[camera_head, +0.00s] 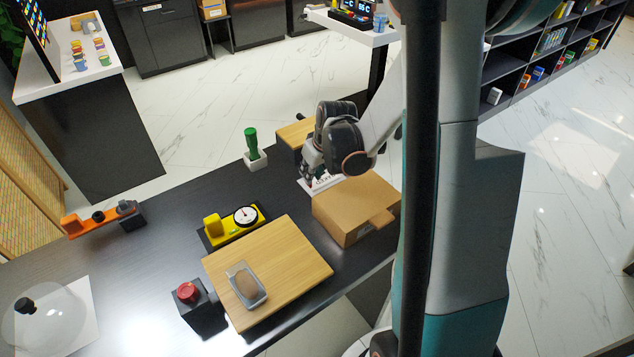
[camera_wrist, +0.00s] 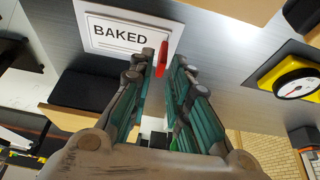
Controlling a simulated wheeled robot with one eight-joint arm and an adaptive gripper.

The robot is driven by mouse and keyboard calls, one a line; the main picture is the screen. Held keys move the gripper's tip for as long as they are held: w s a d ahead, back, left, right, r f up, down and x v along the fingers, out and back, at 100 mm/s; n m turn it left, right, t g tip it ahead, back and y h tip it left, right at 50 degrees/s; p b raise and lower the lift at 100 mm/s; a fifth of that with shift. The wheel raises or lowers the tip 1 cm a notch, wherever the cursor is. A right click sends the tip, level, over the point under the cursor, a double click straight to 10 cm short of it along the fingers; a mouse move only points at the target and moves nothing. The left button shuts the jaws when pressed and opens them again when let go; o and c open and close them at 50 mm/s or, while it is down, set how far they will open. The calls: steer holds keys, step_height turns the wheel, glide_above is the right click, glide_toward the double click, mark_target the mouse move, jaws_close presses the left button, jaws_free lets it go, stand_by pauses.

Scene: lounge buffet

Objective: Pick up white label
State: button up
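The white label (camera_wrist: 135,45), a flat rectangle printed "BAKED", lies on the dark table in the wrist view, just beyond and left of my fingertips. In the head view the label (camera_head: 325,183) shows beside the cardboard box, partly hidden under my gripper (camera_head: 308,172). In the wrist view my gripper (camera_wrist: 165,65) has its two teal-padded fingers apart, with nothing held between them. A narrow red piece (camera_wrist: 161,58) shows near the fingertips; I cannot tell what it is.
A cardboard box (camera_head: 357,212) stands right beside the label. A wooden block (camera_head: 297,132) and a green-handled item (camera_head: 251,143) stand behind. A yellow gauge device (camera_head: 214,226) and a wooden board (camera_head: 291,255) lie nearer.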

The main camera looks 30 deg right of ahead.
steer(key=b+x, duration=0.1)
steer(key=x, duration=0.2)
steer(key=shift+w+f, duration=0.25)
steer(key=shift+f, duration=0.05)
jaws_close()
steer(key=shift+r, duration=0.15)
